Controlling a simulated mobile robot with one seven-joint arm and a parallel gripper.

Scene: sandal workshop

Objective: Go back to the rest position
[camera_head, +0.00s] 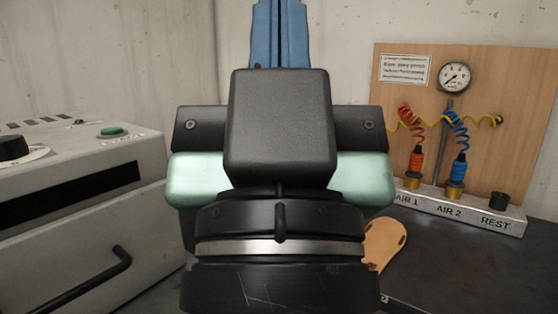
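My gripper (279,30) fills the middle of the view, seen from behind its dark housing and pale green body. Its two blue fingers point up and away at the top, side by side with no clear gap between them. The fingers look shut, and I see nothing held between them. The upper frame edge cuts off their ends. My wrist and gripper body hide much of the bench behind them.
A grey machine (75,235) with a black handle and green button stands at left. At right, a wooden board (515,115) carries a gauge (455,77). The orange coupler (416,160) and blue coupler (459,168) stand in a rack (440,211) labelled AIR 1, AIR 2 and REST. A tan sole (385,243) lies on the dark bench (455,268).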

